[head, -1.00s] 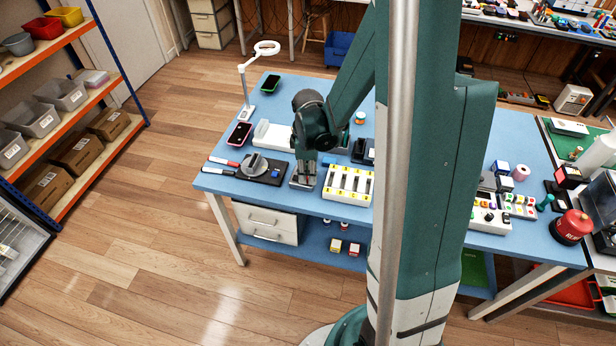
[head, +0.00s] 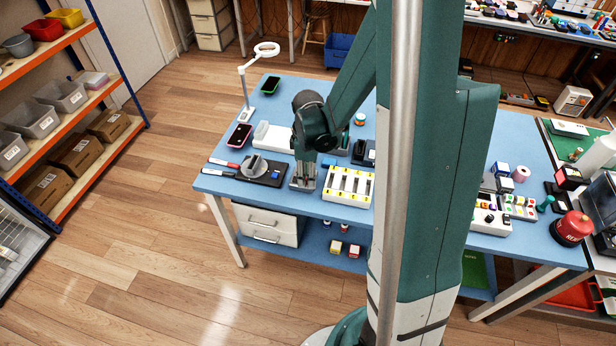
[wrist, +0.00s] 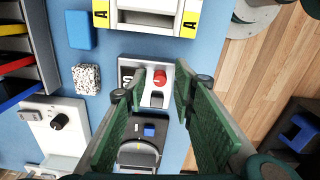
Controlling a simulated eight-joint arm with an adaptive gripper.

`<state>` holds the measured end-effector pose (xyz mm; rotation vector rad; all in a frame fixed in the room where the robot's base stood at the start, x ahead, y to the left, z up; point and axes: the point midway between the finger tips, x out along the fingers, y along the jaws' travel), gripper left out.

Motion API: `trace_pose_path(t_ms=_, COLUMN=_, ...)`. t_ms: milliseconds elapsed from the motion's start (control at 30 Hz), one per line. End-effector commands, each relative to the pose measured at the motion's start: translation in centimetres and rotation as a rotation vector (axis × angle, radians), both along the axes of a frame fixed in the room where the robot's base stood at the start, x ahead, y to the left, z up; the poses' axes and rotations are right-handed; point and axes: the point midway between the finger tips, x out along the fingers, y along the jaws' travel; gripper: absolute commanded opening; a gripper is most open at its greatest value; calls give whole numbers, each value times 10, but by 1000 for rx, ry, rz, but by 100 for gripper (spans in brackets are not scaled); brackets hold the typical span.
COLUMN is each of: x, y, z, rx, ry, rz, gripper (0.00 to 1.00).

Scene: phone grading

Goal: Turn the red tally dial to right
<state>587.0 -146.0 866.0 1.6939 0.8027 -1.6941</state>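The red tally dial (wrist: 159,77) is a small red knob on a grey-and-white box (wrist: 149,62), which has a dark display window beside the knob. In the wrist view it lies ahead, between my gripper's (wrist: 162,90) two green-padded fingers. The fingers are spread apart, and no contact with the knob shows. In the head view my gripper (head: 302,184) points down at the front of the blue table, beside the yellow-labelled rack. The red knob is hidden there behind my gripper.
A white rack with yellow labels (head: 348,184) stands close to the right of my gripper. A dark board with a grey round piece (head: 262,171) lies to its left. The wrist view also shows a speckled block (wrist: 87,80), a blue block (wrist: 81,29) and a black knob (wrist: 60,122).

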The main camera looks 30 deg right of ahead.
Motion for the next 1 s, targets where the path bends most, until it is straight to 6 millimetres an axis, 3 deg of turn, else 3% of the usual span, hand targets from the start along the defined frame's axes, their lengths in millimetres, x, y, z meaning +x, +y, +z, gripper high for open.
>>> trace_pose_path(t_ms=367, x=0, y=0, z=21, rx=0, ry=0, rz=0, gripper=26)
trace_pose_path(t_ms=1000, x=-1, y=0, z=89, rx=0, ry=0, rz=0, gripper=26)
